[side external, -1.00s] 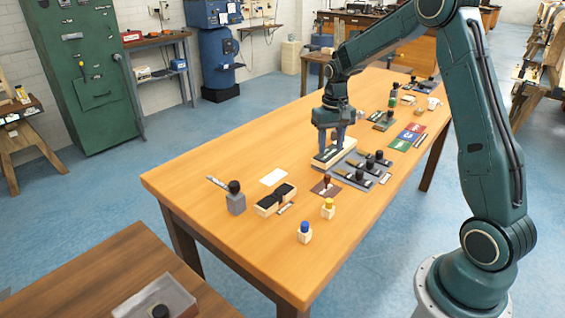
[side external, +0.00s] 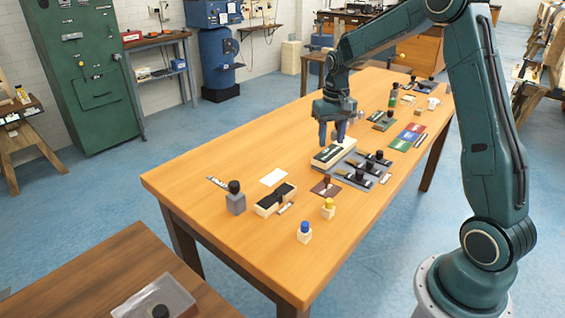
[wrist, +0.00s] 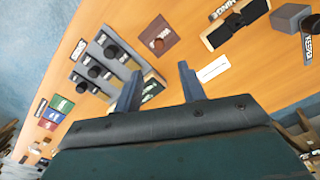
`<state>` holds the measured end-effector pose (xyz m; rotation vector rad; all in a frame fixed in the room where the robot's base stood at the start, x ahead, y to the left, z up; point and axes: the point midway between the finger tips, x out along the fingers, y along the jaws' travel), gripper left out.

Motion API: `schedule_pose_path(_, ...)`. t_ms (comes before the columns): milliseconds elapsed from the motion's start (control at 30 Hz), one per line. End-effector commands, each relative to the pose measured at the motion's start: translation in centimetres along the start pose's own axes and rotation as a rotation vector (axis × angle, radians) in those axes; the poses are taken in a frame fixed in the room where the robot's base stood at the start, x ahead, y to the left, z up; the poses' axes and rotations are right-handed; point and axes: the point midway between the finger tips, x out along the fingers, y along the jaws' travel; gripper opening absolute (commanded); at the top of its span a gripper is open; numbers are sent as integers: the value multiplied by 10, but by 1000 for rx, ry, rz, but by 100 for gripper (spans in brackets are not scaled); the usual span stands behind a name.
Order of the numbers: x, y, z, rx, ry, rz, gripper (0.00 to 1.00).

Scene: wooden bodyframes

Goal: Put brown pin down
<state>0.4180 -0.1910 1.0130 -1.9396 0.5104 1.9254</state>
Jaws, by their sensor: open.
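The brown pin (side external: 326,180) stands upright on a small brown mat (side external: 318,189) near the middle of the table. The pin (wrist: 160,44) and its mat (wrist: 149,30) also show at the top of the wrist view. My gripper (side external: 332,141) is open and empty, with its fingers just above a pale wooden block (side external: 325,161) with a dark green top. In the wrist view, my fingers (wrist: 160,73) are spread apart and the block shows partly between them.
A grey tray (side external: 340,178) with several black-knobbed parts lies right of the block. A pale block with black pads (side external: 266,207), a grey block with a black knob (side external: 235,203), and yellow-topped (side external: 328,208) and blue-topped (side external: 304,233) pieces stand nearer.

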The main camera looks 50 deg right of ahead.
Motion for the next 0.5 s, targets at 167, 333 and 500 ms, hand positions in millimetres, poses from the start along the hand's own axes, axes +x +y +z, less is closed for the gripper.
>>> schedule_pose_path(167,-23,-11,15,-34,34,-4,41)
schedule_pose_path(333,-54,-27,42,-86,83,-10,41)
schedule_pose_path(500,-84,-40,77,-144,138,-20,41)
